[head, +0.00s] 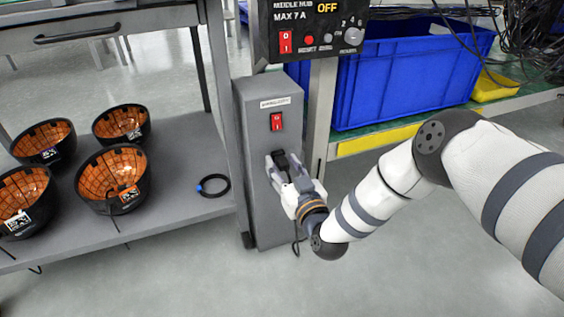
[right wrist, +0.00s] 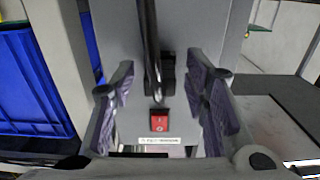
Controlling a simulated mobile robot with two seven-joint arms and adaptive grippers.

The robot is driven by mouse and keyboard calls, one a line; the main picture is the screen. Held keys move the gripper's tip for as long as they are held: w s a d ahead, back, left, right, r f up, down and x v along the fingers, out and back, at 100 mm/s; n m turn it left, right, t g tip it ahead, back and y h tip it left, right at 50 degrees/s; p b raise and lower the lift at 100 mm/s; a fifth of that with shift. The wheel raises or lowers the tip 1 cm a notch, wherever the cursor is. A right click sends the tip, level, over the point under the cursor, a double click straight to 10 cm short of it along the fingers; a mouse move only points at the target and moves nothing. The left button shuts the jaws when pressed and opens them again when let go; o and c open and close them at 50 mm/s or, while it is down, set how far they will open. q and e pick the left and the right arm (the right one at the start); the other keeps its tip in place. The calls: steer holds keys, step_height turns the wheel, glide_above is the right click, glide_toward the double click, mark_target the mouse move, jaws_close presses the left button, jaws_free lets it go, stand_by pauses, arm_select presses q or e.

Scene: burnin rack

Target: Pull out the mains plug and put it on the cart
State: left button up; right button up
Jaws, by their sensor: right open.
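The black mains plug (head: 281,160) sits at the front face of a tall grey box (head: 268,104), below a red rocker switch (head: 276,121). In the right wrist view the plug (right wrist: 167,76) and its black cable (right wrist: 150,40) lie between my fingers, with a gap on each side. My right gripper (head: 287,173) is open around the plug; it also shows in the right wrist view (right wrist: 160,88). A grey shelf unit (head: 185,150) stands at the left; I cannot tell whether it is the cart. My left gripper is out of view.
Several black and orange bowls (head: 118,175) stand on the grey shelf. A control panel (head: 312,28) hangs above the box. A blue crate (head: 400,75) stands on a green-topped shelf at the right.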

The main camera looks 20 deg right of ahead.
mark_target(288, 172)
stand_by(0.7)
jaws_close()
steer(key=shift+s, duration=0.15)
steer(key=shift+s+d+p, duration=0.1)
steer(key=shift+s+p, duration=1.95)
steer(key=shift+s, duration=0.8)
